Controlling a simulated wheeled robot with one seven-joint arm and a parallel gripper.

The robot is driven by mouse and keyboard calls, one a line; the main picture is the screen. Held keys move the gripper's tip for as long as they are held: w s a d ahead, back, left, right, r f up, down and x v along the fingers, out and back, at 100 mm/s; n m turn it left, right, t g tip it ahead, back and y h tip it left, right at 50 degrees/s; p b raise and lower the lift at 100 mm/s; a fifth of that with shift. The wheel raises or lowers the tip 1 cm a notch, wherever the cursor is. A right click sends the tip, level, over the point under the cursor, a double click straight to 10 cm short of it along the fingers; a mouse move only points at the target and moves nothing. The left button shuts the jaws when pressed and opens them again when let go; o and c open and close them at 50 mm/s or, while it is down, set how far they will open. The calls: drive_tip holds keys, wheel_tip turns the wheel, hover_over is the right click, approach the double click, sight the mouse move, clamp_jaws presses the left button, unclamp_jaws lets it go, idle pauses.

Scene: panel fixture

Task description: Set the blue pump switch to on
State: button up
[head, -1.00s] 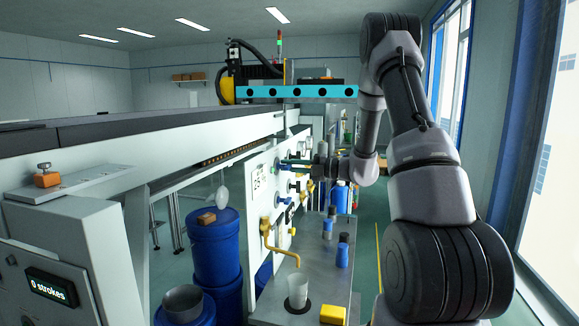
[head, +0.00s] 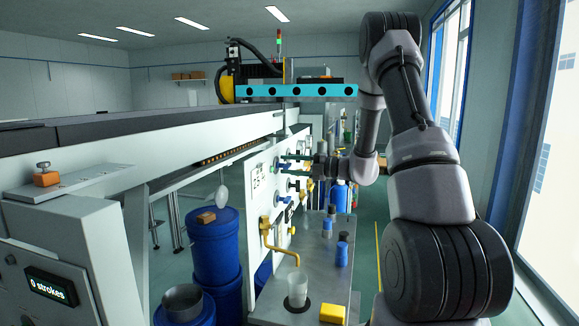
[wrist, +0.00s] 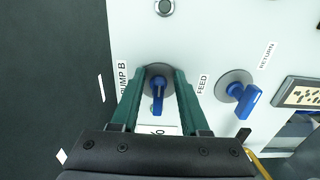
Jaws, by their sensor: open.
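In the wrist view a blue switch handle (wrist: 158,93) on a round grey plate sits on the white panel (wrist: 220,40), beside a label reading "PUMP B". Its handle points down in the picture, slightly tilted. My gripper (wrist: 163,82) is open, with one green finger on each side of this handle; whether either finger touches it I cannot tell. In the head view my gripper (head: 291,165) reaches left to the panel face, and the switch between its fingers is too small to make out.
A second blue handle (wrist: 245,98) stands right of my gripper, by labels "FEED" and "RETURN". In the head view a brass spout (head: 280,245) juts from the panel above a cup (head: 297,290).

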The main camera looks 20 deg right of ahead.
drive_tip(key=v, duration=1)
drive_tip(key=shift+s+d, duration=0.2)
drive_tip(key=shift+d, duration=0.15)
drive_tip(key=s+a+r+n+g+h, duration=0.35)
drive_tip(key=s+a+n, duration=0.25)
drive_tip(key=s+n, duration=0.3)
drive_tip(key=s+a+r+n+g+h, duration=0.2)
drive_tip(key=s+a+r+n+g, duration=0.25)
drive_tip(key=s+n, duration=0.4)
drive_tip(key=s+d+r+n+t+h, duration=0.1)
drive_tip(key=s+r+n+t+h, duration=0.2)
drive_tip(key=n, duration=0.7)
drive_tip(key=s+d+r+n+t+h, duration=0.1)
drive_tip(key=s+n+h, duration=0.4)
drive_tip(key=n, duration=0.5)
drive_tip(key=shift+s+d+r+n+t, duration=0.35)
drive_tip(key=shift+s+r+t, duration=0.6)
drive_tip(key=shift+t, duration=0.15)
